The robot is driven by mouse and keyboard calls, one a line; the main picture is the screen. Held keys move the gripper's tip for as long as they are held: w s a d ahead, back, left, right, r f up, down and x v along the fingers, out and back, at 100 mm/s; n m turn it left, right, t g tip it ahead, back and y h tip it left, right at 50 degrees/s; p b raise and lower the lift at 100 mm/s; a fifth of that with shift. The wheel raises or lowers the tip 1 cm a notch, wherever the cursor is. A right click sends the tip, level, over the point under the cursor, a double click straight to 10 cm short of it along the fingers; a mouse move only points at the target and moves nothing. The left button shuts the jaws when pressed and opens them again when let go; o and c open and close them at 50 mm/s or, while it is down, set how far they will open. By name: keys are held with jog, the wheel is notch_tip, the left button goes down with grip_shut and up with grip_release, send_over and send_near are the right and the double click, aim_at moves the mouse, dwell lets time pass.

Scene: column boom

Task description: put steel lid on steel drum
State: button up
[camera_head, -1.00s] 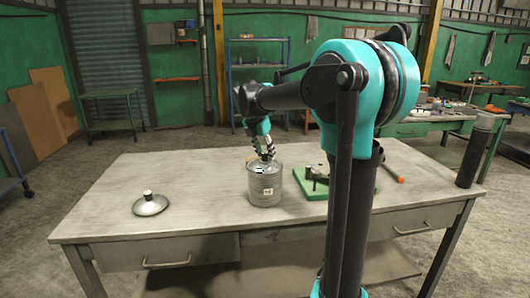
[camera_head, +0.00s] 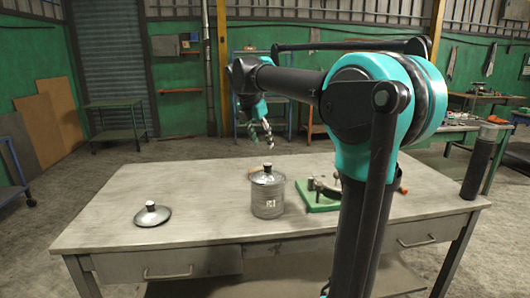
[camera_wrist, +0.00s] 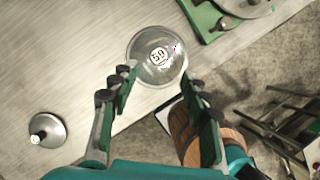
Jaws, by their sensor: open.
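The steel drum (camera_head: 268,202) stands upright near the middle of the table. A shiny domed steel lid (camera_head: 267,177) with a dark knob rests on its top and looks level. In the wrist view this lid (camera_wrist: 146,68) shows from above as a round disc, its knob top marked with dark characters. A second similar lid (camera_head: 152,216) lies on the table to the left, and also shows in the wrist view (camera_wrist: 55,132). My gripper (camera_head: 260,143) is open and empty above and behind the drum. In the wrist view its spread fingers (camera_wrist: 160,85) are apart from the lid.
A green board (camera_head: 318,197) with metal parts lies right of the drum. A dark cylinder (camera_head: 477,168) stands at the table's right end. A wooden round object (camera_wrist: 185,125) shows behind my finger near the table's far edge. The table (camera_head: 205,190) is clear between both lids.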

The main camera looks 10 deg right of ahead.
jog(key=shift+v, duration=1.1)
